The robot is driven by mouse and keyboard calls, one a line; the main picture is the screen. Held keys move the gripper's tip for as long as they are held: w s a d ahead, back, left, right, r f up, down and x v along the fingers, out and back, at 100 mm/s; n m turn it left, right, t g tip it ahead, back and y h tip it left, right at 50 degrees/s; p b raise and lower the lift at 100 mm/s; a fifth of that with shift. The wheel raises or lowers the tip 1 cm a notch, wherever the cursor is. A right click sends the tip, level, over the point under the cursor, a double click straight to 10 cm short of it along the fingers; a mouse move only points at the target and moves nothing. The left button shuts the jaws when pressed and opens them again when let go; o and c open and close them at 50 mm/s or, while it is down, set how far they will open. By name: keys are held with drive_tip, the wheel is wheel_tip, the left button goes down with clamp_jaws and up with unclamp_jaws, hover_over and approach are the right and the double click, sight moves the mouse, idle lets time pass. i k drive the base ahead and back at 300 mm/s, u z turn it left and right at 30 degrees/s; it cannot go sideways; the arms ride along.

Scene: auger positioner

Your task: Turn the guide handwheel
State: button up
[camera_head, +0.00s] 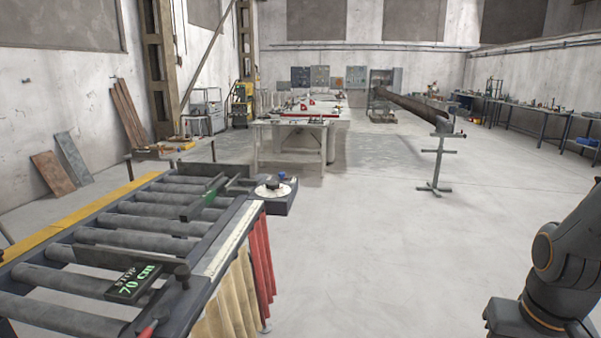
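A round white wheel (266,192) lies flat on a dark housing (290,203) at the far right corner of the roller table. It has a dark hub and a blue knob (282,175) standing up from it; it looks like the guide handwheel. A dark knob (182,272) stands beside the "STOP 70 cm" display (132,284) in the near part of the table. A red handle (150,328) shows at the bottom edge. My gripper is out of view; only part of my arm shows at the lower right, well apart from the wheel.
The roller table (232,240) fills the lower left, with a yellow edge strip and tan and red cloths hanging from its right side. A pipe stand (436,165) and a workbench (290,133) stand farther back. The floor (400,260) right of the table is clear.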

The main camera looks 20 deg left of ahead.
sight(272, 185)
drive_tip(key=u, duration=0.1)
drive_tip(key=i, duration=1)
drive_tip(key=u, duration=1.2)
drive_tip(key=i, duration=0.75)
drive_tip(key=u, duration=0.8)
